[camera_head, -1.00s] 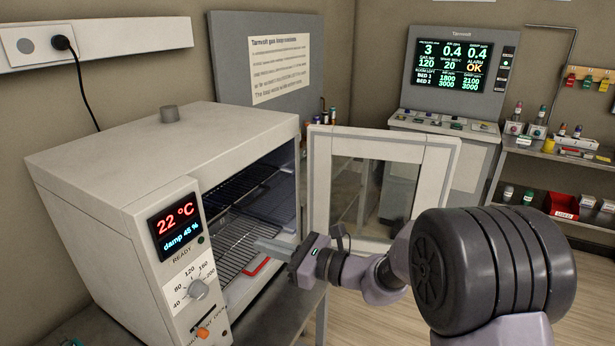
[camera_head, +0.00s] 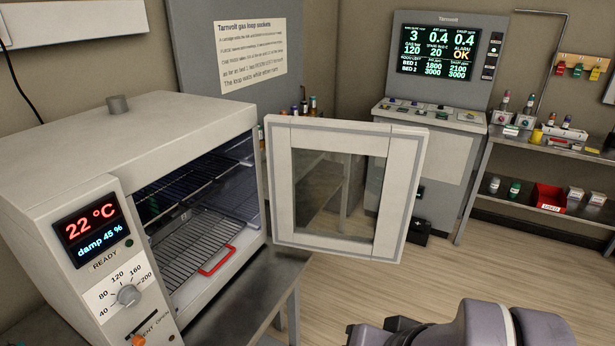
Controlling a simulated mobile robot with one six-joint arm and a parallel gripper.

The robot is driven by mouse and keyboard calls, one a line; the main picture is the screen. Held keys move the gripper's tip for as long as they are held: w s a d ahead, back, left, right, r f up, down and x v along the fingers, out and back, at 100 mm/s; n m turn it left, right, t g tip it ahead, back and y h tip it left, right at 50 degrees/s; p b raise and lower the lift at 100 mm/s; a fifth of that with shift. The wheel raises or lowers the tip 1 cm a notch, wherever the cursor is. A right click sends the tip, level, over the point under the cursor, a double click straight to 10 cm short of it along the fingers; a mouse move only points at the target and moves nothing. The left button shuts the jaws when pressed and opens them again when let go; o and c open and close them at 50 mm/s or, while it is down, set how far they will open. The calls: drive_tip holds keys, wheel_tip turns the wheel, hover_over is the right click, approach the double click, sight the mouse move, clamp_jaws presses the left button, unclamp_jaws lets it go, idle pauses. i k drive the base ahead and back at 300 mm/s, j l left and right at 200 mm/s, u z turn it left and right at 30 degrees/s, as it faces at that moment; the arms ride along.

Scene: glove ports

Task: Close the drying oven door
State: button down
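The drying oven (camera_head: 160,130) is a pale box at the left with a dark cavity and wire racks. Its door (camera_head: 405,190), a pale frame with a grey seal and a glass window, stands wide open to the right of the cavity. The front panel (camera_head: 95,240) reads 22 °C and damp 45 %. A red handle-like piece (camera_head: 217,260) lies at the front edge of the lower rack. Part of my arm shows at the bottom right, below the door and apart from it. My gripper is out of the frame.
The oven stands on a grey metal table (camera_head: 260,290). A console with a lit screen (camera_head: 437,52) stands behind the door. A shelf unit (camera_head: 540,150) with bottles and a red bin (camera_head: 548,198) is at the right. The wooden floor (camera_head: 400,285) right of the table is clear.

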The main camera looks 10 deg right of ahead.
sight(404, 148)
drive_tip(key=i+l+u, duration=0.55)
drive_tip(key=l+u, duration=0.35)
drive_tip(key=l, duration=0.25)
drive_tip(key=i+l+u, duration=0.1)
drive_tip(key=l+u, duration=0.4)
drive_tip(key=l, duration=0.2)
drive_tip(key=l+u, duration=0.45)
drive_tip(key=l, duration=0.25)
drive_tip(key=k+l+u, duration=0.1)
drive_tip(key=l+u, duration=0.35)
drive_tip(key=l, duration=0.25)
drive_tip(key=k+l+u, duration=0.25)
drive_tip(key=l+u, duration=0.2)
drive_tip(key=l, duration=0.25)
drive_tip(key=l+u, duration=0.3)
drive_tip(key=l, duration=0.25)
drive_tip(key=l+u, duration=0.35)
drive_tip(key=l, duration=0.2)
drive_tip(key=k+j+u, duration=0.15)
drive_tip(key=k+u, duration=0.15)
drive_tip(key=k, duration=0.1)
